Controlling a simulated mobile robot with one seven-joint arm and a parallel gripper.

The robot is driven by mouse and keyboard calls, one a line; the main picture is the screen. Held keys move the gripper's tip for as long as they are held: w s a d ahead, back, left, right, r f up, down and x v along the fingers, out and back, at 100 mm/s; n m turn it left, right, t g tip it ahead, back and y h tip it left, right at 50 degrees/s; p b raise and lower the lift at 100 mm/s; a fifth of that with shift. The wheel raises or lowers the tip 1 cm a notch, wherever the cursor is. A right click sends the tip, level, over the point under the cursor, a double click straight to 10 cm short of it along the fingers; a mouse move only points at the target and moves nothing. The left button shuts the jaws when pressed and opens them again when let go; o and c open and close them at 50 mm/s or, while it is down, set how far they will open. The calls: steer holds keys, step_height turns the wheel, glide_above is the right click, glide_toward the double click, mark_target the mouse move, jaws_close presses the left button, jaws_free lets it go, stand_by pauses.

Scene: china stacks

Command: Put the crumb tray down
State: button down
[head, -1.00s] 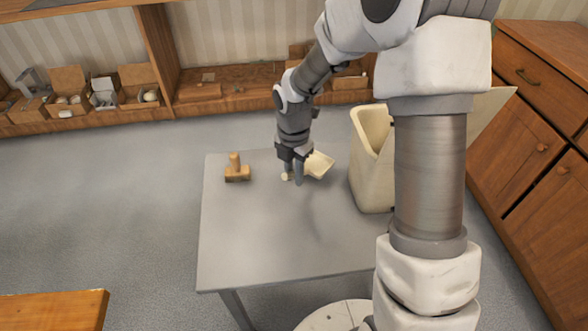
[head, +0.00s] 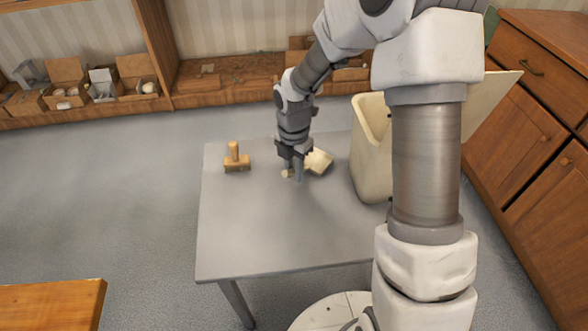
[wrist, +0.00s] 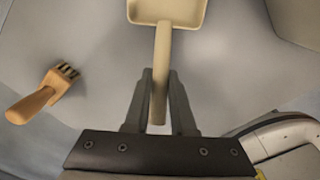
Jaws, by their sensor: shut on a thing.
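The crumb tray (head: 319,160) is a cream, shallow scoop with a straight handle. It is over the far part of the grey table, left of the cream bin. My gripper (head: 293,174) is shut on its handle, low over the table. In the wrist view the handle (wrist: 161,75) runs between the two fingers of my gripper (wrist: 160,100), and the pan (wrist: 167,10) points away, cut off by the top edge. I cannot tell whether the tray touches the table.
A wooden brush (head: 237,160) stands on the table (head: 250,235) to the left; it also shows in the wrist view (wrist: 43,95). A tall cream bin (head: 369,165) with its lid open stands at the right. The table's front and middle are clear.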

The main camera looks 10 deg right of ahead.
steer(key=shift+f, duration=0.2)
stand_by(0.4)
steer(key=c, duration=0.7)
jaws_free()
step_height(320, 180, up, 18)
steer(key=p, duration=0.6)
steer(key=shift+f, duration=0.25)
